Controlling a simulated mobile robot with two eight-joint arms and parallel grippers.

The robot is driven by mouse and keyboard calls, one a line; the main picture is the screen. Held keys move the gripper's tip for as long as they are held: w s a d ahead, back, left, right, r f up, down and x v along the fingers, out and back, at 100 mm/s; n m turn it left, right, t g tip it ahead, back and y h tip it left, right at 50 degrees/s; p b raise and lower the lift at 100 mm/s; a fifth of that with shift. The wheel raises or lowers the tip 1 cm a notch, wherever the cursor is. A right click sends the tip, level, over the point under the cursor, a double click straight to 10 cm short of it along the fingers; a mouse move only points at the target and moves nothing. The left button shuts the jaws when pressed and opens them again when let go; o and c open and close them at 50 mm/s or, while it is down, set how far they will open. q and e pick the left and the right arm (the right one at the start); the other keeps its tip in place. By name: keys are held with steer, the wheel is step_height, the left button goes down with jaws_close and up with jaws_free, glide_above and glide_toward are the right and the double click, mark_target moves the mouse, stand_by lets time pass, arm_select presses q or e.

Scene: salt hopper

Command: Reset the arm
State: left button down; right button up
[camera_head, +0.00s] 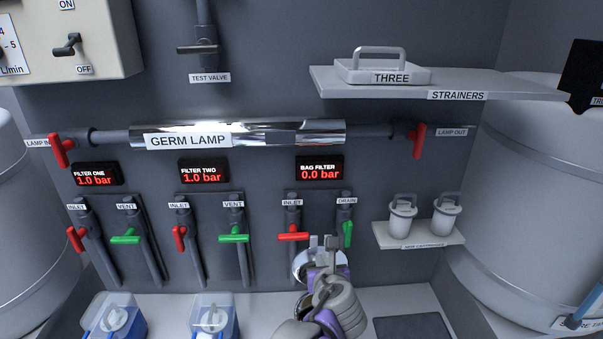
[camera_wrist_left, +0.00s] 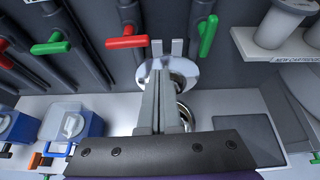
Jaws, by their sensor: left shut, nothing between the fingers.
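My left gripper (camera_head: 322,243) is in front of the bag filter pipes in the head view, just below and between the inlet and drain valves. Its fingers are shut with nothing between them, as the left wrist view also shows (camera_wrist_left: 160,75). The red bag filter inlet handle (camera_head: 293,237) is turned crosswise, just left of the gripper. The green drain handle (camera_head: 348,234) hangs along its pipe, just right of it. A shiny round metal part (camera_wrist_left: 183,74) lies behind the fingers and is partly hidden by them. My right gripper is not in view.
Filter one and two valves line the wall at left, with blue-and-clear housings (camera_head: 212,318) below. A small shelf (camera_head: 420,237) with two white cartridges stands at right. The strainers shelf (camera_head: 440,86) juts out above. A dark panel (camera_head: 412,327) lies on the ledge.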

arm_select(q)
steer(key=s+a+f+n+g+y, duration=0.1)
steer(key=s+a+f+n+g, duration=0.15)
steer(key=s+a+n, duration=0.55)
steer(key=s+a+f+n+g+y, duration=0.15)
steer(key=s+a+f+n, duration=0.25)
steer(key=a+n, duration=0.8)
steer(key=s+a+f+n+g+h, duration=0.1)
steer(key=s+a+f+n, duration=0.1)
steer(key=s+f+n, duration=0.2)
steer(key=s+a+f+n+g+h, duration=0.1)
steer(key=s+a+f+n+g, duration=0.1)
steer(key=s+n, duration=0.7)
steer(key=shift+s+a+f+n+h, duration=0.35)
steer(key=shift+a+f+n, duration=0.45)
steer(key=shift+n, duration=0.4)
steer(key=shift+d+f, duration=0.1)
steer(key=shift+d, duration=0.05)
